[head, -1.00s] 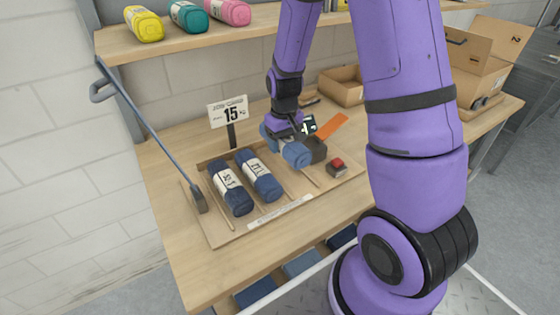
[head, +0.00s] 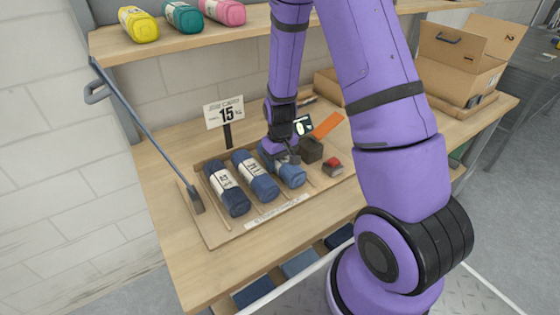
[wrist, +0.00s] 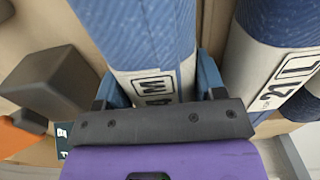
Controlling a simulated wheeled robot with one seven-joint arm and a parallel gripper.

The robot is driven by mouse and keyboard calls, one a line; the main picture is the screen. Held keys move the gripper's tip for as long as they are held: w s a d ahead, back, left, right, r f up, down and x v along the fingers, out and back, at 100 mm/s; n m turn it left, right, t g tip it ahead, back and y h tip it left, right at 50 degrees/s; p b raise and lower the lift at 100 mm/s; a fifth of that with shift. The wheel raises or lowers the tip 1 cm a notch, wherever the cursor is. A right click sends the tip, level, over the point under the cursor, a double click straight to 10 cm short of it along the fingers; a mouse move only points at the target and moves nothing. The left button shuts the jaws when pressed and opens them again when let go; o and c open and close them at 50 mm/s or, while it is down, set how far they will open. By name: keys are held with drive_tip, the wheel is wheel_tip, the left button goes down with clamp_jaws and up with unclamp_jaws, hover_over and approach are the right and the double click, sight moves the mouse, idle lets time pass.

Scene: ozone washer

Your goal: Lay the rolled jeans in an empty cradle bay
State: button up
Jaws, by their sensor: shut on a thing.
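My gripper (head: 284,157) is shut on a rolled pair of blue jeans (head: 290,174) with a white paper band. In the wrist view the fingers close on either side of the band of the held roll (wrist: 145,28), marked with an M. The roll is at the third bay of the wooden cradle (head: 222,238), low down; whether it touches the cradle floor is unclear. Two other banded rolls lie in the bays to the left: the outer roll (head: 228,188) and the middle roll (head: 256,176). The middle roll (wrist: 280,60) also shows beside my gripper in the wrist view.
A dark block (head: 311,150), a red-topped button box (head: 333,165) and an orange strip (head: 328,126) are right of the held roll. A sign marked 15 (head: 226,114) stands behind. A blue-handled tool (head: 148,135) leans at left. Cardboard boxes (head: 455,65) stand at right.

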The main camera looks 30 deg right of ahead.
drive_tip(key=shift+f, duration=0.15)
drive_tip(key=o, duration=1.2)
drive_tip(key=shift+c, duration=0.2)
wheel_tip(320, 180, up, 12)
drive_tip(key=shift+r, duration=0.25)
drive_tip(key=s+a+r+t, duration=0.15)
drive_tip(key=s+r, duration=0.25)
drive_tip(key=r, duration=0.4)
drive_tip(key=s+a+r+t, duration=0.1)
drive_tip(key=s+a+r, duration=0.3)
drive_tip(key=r, duration=0.5)
drive_tip(key=s+r+t, duration=0.1)
drive_tip(key=s+r, duration=0.2)
drive_tip(key=s, duration=0.4)
drive_tip(key=s+r+t, duration=0.1)
drive_tip(key=s+r, duration=0.3)
drive_tip(key=s, duration=0.3)
drive_tip(key=shift+s+a+r+t, duration=0.3)
drive_tip(key=shift+s+a+t, duration=0.05)
drive_tip(key=shift+s+a, duration=0.1)
